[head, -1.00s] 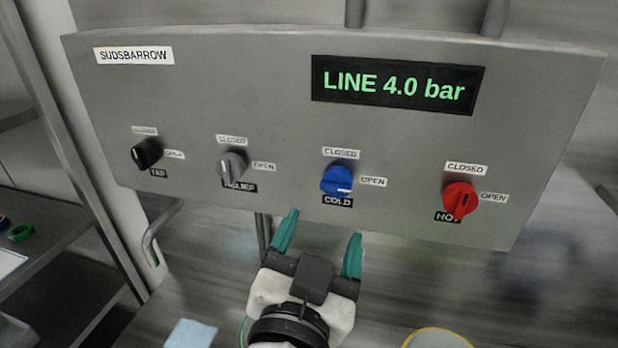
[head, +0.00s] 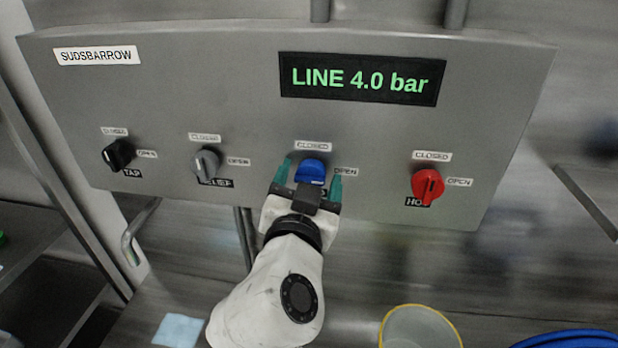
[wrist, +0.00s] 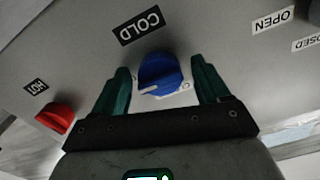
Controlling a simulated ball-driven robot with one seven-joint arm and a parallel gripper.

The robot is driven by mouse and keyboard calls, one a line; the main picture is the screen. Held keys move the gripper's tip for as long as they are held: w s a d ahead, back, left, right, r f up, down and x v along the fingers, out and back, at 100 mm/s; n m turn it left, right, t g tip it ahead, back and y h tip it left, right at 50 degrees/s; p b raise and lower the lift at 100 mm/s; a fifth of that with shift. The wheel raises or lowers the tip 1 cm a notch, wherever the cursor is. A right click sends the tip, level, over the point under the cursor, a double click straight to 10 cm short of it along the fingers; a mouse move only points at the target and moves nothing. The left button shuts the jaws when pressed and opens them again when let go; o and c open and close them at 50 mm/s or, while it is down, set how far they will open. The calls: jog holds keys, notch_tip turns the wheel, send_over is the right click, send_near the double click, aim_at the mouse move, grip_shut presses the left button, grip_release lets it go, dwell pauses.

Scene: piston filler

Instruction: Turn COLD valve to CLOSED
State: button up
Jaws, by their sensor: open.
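The COLD valve is a blue knob (head: 312,171) on the grey panel, with a CLOSED label (head: 313,146) above it and an OPEN label (head: 345,171) at its right. My gripper (head: 309,176) is open, with one green finger on each side of the knob. In the wrist view, the knob (wrist: 158,72) sits between the spread fingers of my gripper (wrist: 160,70), with gaps showing on both sides. Its white mark (wrist: 149,90) points left there, toward the HOT side. In the head view, my gripper hides the knob's lower part and most of the COLD label.
The red HOT knob (head: 428,185) is to the right on the panel (head: 240,100). The grey RELIEF knob (head: 206,164) and black TAP knob (head: 119,154) are to the left. The display (head: 361,79) reads LINE 4.0 bar. A yellow-rimmed container (head: 418,328) stands below.

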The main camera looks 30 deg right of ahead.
jog(key=c, duration=1)
jog(key=shift+c, duration=0.2)
jog(key=shift+n, duration=0.3)
jog(key=n+p, duration=0.1)
jog(key=n, duration=0.2)
jog(key=shift+r+n, duration=0.1)
jog(key=shift+n, duration=0.3)
jog(key=n+p, duration=0.1)
jog(key=n, duration=0.3)
jog(key=shift+p, duration=0.4)
jog(key=n+p, duration=0.2)
jog(key=n, duration=0.3)
jog(key=shift+r+p, duration=0.1)
jog(key=shift+p, duration=0.25)
jog(key=n+p, duration=0.2)
jog(key=n, duration=0.2)
jog(key=shift+p, duration=0.3)
jog(key=shift+n, duration=0.4)
